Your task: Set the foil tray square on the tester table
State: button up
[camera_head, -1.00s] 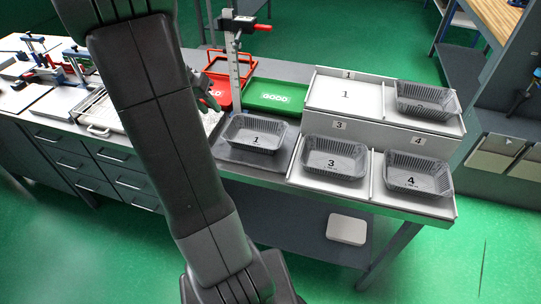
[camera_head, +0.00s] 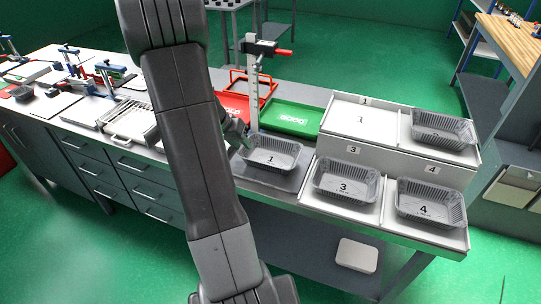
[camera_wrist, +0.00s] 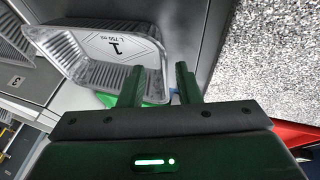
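The foil tray (camera_head: 270,155) marked 1 sits upright on a dark flat plate (camera_head: 287,182) at the bench front. My gripper (camera_head: 244,140) is at the tray's left end, partly hidden by my arm. In the wrist view the fingers (camera_wrist: 160,72) are apart. The near rim of the foil tray (camera_wrist: 88,66) appears between them in the picture; I cannot tell whether either finger touches it. A speckled grey slab (camera_wrist: 265,50) lies beside the plate. The frames do not show clearly which surface is the tester table.
A height gauge post (camera_head: 254,95) stands behind the tray. A green tray (camera_head: 296,118) and a red tray (camera_head: 236,107) lie behind. Bay 1 (camera_head: 361,121) is empty.

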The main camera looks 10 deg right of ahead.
aim_at(242, 146)
jog(key=shift+x, duration=1.7)
jog(key=shift+w+a, duration=0.1)
grip_shut()
jog(key=shift+r, duration=0.1)
